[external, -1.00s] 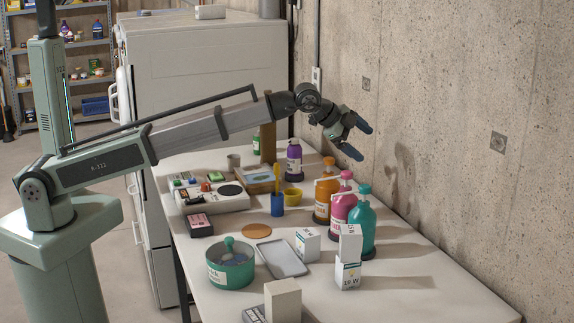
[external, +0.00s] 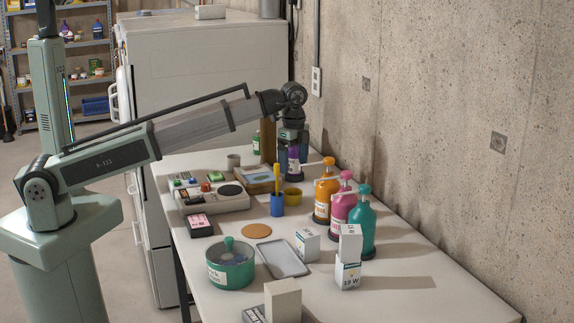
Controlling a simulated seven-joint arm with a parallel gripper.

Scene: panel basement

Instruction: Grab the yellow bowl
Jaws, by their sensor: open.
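The small yellow bowl (external: 293,196) sits upright on the table, just right of a blue cup with a yellow tool standing in it. My gripper (external: 293,165) is open and points down. In the picture it lies directly above the bowl, in front of or around the purple bottle (external: 293,158); the depth between them cannot be told. The fingers appear apart from the bowl. The bowl looks empty, though its inside is mostly hidden.
The blue cup (external: 277,206) stands close to the bowl's left. Orange (external: 325,193), pink (external: 342,205) and teal (external: 361,228) pump bottles stand to the right. A control box (external: 212,198) lies left. The concrete wall (external: 440,120) borders the table (external: 410,280), whose front right is clear.

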